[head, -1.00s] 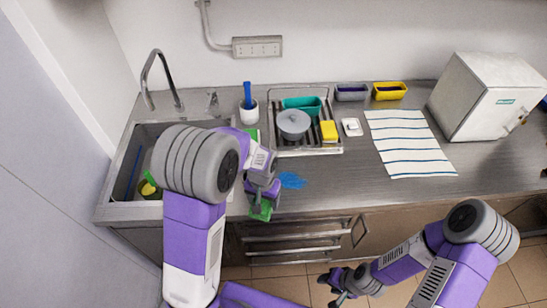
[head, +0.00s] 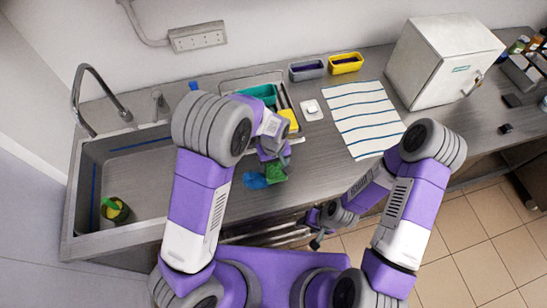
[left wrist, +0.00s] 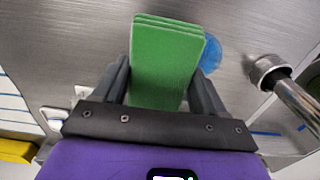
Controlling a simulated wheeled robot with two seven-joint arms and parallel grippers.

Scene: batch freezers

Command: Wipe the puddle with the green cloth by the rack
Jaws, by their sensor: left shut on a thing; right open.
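The blue puddle (head: 255,181) lies on the steel counter in front of the dish rack (head: 285,98), partly covered in the head view by the green cloth (head: 276,174). My left gripper (head: 272,156) is shut on this folded cloth, over the puddle's right side. In the left wrist view the cloth (left wrist: 165,65) stands out between the fingers, and part of the puddle (left wrist: 211,54) shows beside it. I cannot tell whether the cloth touches the counter. My right gripper (head: 316,228) is open and empty, low before the counter's front.
The rack holds a teal container (head: 262,92) and a yellow sponge (head: 290,118); my left arm hides much of it. A sink (head: 125,165) is at left. A striped towel (head: 363,118) and white box freezer (head: 440,62) stand right. Bare counter lies right of the cloth.

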